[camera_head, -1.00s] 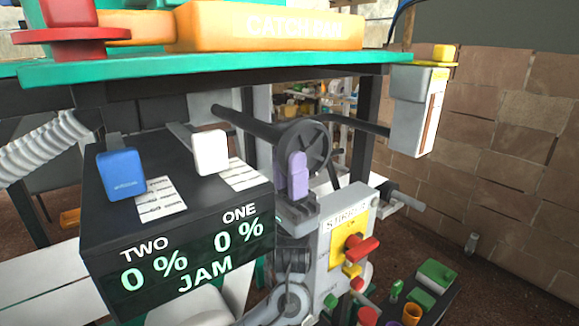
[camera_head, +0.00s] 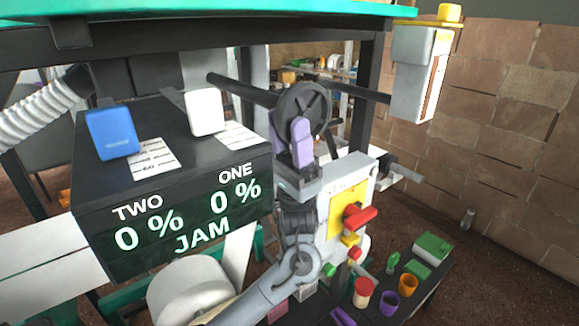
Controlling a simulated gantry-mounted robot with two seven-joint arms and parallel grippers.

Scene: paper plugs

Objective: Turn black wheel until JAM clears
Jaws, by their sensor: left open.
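The black wheel (camera_head: 318,103) is upright, with spokes, at the end of a dark horizontal bar in the upper middle. My left gripper (camera_head: 289,137) has purple fingers and comes up from below, in front of the wheel's lower part. It is open, and its fingers hide part of the rim. I cannot tell whether they touch it. The black display box (camera_head: 90,235) reads "TWO 0 %", "ONE 0 %" and "JAM" in pale letters. My right gripper is not in view.
A blue block (camera_head: 112,133) and a white block (camera_head: 205,111) are on top of the display box. A white control panel (camera_head: 335,225) with a red handle (camera_head: 360,216) stands right of my arm. Several cups and green blocks are on the dark table (camera_head: 437,275) at lower right.

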